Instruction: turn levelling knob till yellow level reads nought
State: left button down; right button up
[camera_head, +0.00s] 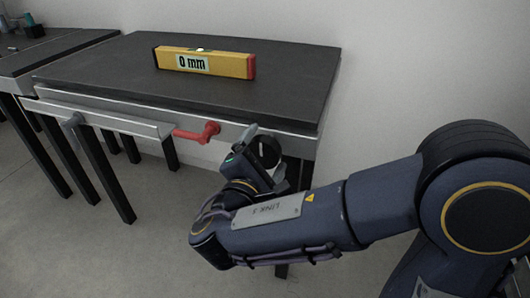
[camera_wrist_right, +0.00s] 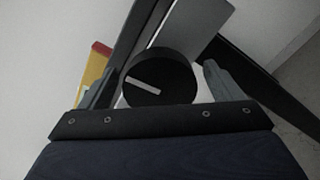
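The yellow level (camera_head: 207,63) lies on the dark table top and its label reads "0 mm". It shows partly in the right wrist view (camera_wrist_right: 95,67). The black round levelling knob (camera_wrist_right: 161,79) with a pale line across its face is under the table's front right edge; in the head view the knob (camera_head: 269,152) is partly hidden by my right gripper. My right gripper (camera_head: 264,157) is at the knob. Its fingers are open, one on each side of the knob, with visible gaps in the wrist view. My left gripper is not in view.
The dark table (camera_head: 120,75) has a red crank handle (camera_head: 200,132) at its front, left of the knob. Table legs stand below. Another dark table (camera_head: 45,50) is at the left. The table top around the level is clear.

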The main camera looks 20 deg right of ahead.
jog(key=p+v, duration=0.2)
jog(key=v, duration=0.5)
jog(key=shift+s+a, duration=0.2)
jog(key=shift+s, duration=0.15)
